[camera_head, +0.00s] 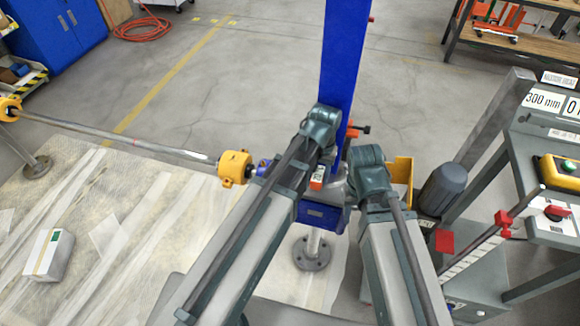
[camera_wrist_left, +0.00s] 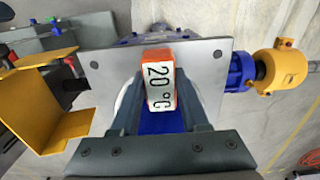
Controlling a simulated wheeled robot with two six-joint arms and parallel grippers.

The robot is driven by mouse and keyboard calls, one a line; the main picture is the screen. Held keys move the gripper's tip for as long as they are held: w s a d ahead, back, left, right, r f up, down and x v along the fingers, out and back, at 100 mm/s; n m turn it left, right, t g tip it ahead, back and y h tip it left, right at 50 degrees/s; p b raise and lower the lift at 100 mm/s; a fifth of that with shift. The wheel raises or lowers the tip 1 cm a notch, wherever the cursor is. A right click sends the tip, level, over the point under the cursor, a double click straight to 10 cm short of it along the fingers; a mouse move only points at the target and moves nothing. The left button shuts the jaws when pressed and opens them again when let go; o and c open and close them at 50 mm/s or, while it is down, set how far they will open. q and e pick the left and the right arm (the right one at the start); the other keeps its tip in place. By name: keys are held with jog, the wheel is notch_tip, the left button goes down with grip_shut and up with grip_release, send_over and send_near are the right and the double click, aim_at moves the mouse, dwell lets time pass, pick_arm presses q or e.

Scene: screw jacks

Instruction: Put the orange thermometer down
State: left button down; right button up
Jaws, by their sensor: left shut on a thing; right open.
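The orange thermometer (camera_wrist_left: 160,80) has a white face that reads 20 °C in the left wrist view. It also shows as a small orange and white block in the head view (camera_head: 317,181). My left gripper (camera_wrist_left: 158,100) is shut on it, with one finger on each side. The thermometer is in front of a grey plate (camera_wrist_left: 209,68) with blue parts below; I cannot tell whether it touches the plate. My right gripper (camera_head: 369,165) is just right of the column in the head view; its fingertips are hidden.
A blue column (camera_head: 345,60) rises behind my grippers. A long shaft (camera_head: 120,142) with a yellow bearing block (camera_head: 235,168) extends left. A yellow bracket (camera_head: 402,172) and grey motor (camera_head: 443,188) stand right. A small box (camera_head: 48,255) lies on the floor sheet at left.

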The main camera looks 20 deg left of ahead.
pick_arm(q)
jog(key=w+a, duration=0.1)
jog(key=a, duration=0.2)
jog(key=w+a, duration=0.1)
jog(key=a, duration=0.2)
jog(key=w+a+f, duration=0.1)
jog(key=a, duration=0.2)
jog(key=shift+w+b, duration=0.2)
jog(key=shift+b, duration=0.15)
jog(key=f+b, duration=0.2)
jog(key=a+f+b, duration=0.1)
jog(key=b, duration=0.1)
jog(key=shift+w+f, duration=0.15)
jog(key=shift+f, duration=0.25)
jog(key=shift+r, duration=0.15)
jog(key=shift+c, duration=2)
grip_release()
